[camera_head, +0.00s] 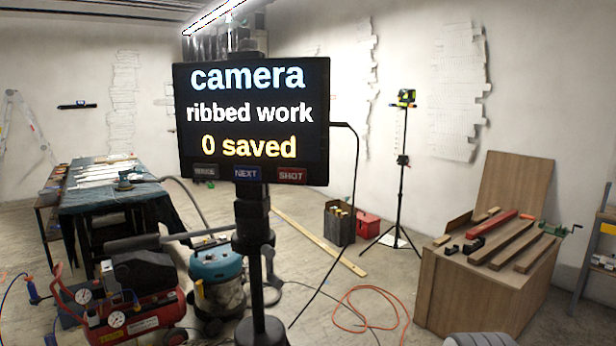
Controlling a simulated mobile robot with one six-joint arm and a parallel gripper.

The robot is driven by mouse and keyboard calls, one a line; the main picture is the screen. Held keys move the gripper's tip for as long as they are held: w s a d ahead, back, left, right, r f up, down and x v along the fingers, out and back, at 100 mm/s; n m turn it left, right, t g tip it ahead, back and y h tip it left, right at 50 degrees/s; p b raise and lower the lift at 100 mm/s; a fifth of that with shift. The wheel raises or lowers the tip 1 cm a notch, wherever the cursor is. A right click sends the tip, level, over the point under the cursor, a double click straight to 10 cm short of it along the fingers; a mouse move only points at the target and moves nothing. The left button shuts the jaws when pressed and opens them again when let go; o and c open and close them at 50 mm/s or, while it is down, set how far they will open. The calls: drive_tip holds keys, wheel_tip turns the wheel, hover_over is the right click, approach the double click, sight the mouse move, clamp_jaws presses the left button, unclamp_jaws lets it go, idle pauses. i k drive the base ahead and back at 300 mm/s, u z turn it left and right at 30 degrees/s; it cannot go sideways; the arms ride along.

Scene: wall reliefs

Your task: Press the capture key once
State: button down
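A dark screen (320,85) on a black stand (254,260) faces me, left of the middle. It reads "camera", "ribbed work" and "0 saved". Along its lower edge is a row of three keys. The grey key (205,172) at the left seems to read WAKE. The blue key (247,174) in the middle reads NEXT. The red key (291,176) at the right reads SHOT; it is the one whose label fits capture. Nothing covers the keys. My gripper is not in view.
A wooden box (470,300) with bars and clamps stands at the right. A red compressor (135,322) and a blue vacuum (216,275) stand close left of the stand. A black cable and an orange hose (365,300) lie on the floor. A tripod (402,160) stands behind.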

sight(287, 175)
drive_tip(key=z, duration=0.75)
drive_tip(key=k, duration=1.5)
drive_tip(key=u, duration=0.85)
drive_tip(key=i, duration=1)
drive_tip(key=u, duration=0.05)
